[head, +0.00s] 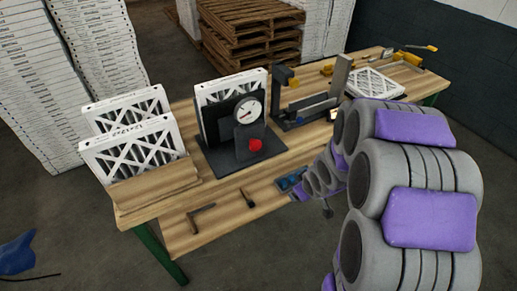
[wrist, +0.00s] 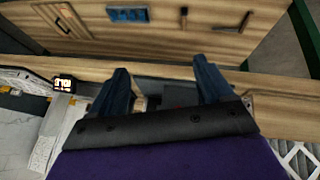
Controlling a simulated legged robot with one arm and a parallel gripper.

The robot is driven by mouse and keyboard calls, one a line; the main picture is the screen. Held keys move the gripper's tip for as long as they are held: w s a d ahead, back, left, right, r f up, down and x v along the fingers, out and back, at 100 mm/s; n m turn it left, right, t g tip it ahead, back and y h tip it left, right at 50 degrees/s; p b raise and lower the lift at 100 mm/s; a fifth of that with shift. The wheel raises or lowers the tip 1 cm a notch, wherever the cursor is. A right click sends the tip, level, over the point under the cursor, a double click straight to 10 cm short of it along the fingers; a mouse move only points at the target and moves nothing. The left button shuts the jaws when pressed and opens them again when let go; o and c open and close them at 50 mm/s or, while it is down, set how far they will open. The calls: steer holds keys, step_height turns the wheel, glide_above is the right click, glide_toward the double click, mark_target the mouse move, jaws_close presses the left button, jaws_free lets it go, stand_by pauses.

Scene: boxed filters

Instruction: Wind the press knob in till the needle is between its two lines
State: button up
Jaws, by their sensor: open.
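The press (head: 223,125) is a dark upright unit on a dark base plate at the middle of the bench. Its round red knob (head: 255,145) faces the front. Above the knob is a white-faced round gauge (head: 248,112); its needle and two lines are too small to read. A white-framed filter (head: 231,84) stands behind the press. My gripper (wrist: 163,80) shows in the wrist view with two dark blue fingers spread apart and nothing clearly between them. In the head view my arm hides it.
Filters (head: 130,128) stand in a wooden rack (head: 155,185) on the left. A dark fixture (head: 300,108) stands right of the press. Another filter (head: 374,84) lies at right.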

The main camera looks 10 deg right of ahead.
steer(key=w+a+f+n+t+y, duration=0.1)
steer(key=w+a+f+t+y, duration=0.1)
steer(key=w+f, duration=0.25)
steer(key=m+t+y+b, duration=0.3)
steer(key=t+y+b, duration=0.15)
steer(key=t, duration=0.45)
glide_toward(257, 147)
steer(key=shift+h, duration=0.25)
steer(key=b+x, duration=0.2)
steer(key=x, duration=0.6)
steer(key=shift+w+a+b, duration=0.2)
steer(key=shift+a+b, duration=0.05)
steer(key=shift+b, duration=0.1)
steer(key=shift+c, duration=0.2)
steer(key=c, duration=1)
